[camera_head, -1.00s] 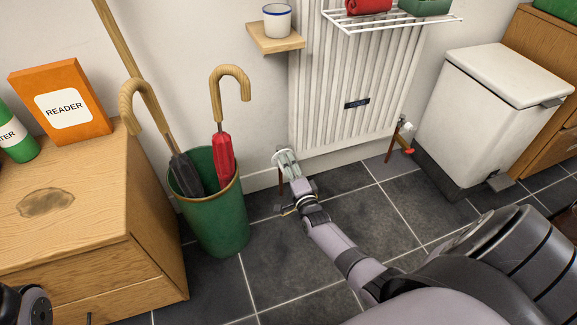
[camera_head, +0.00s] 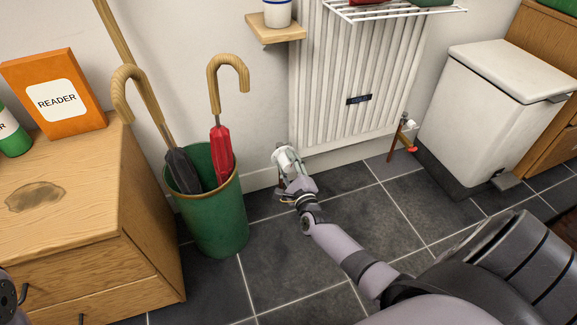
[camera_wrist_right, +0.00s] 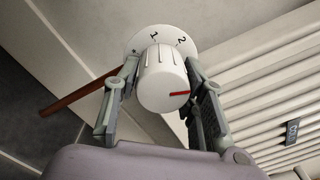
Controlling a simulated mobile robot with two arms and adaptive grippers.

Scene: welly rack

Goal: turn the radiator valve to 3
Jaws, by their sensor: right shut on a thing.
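The radiator valve is a white ribbed knob (camera_wrist_right: 160,85) with a red pointer line, in front of a white dial (camera_wrist_right: 166,38) marked 1 and 2. In the right wrist view the red line points right. Any 3 on the dial is not visible. My right gripper (camera_wrist_right: 161,72) has one finger on each side of the knob and is shut on it. In the head view the gripper (camera_head: 289,166) is at the radiator's lower left corner, with the white valve (camera_head: 283,156) between its fingers. My left gripper is not in view.
The white radiator (camera_head: 352,75) rises behind, with a second pipe fitting (camera_head: 402,135) at its lower right. A green umbrella stand (camera_head: 214,215) stands close left of my right gripper. A white pedal bin (camera_head: 485,120) is at right. Dark floor tiles are clear between.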

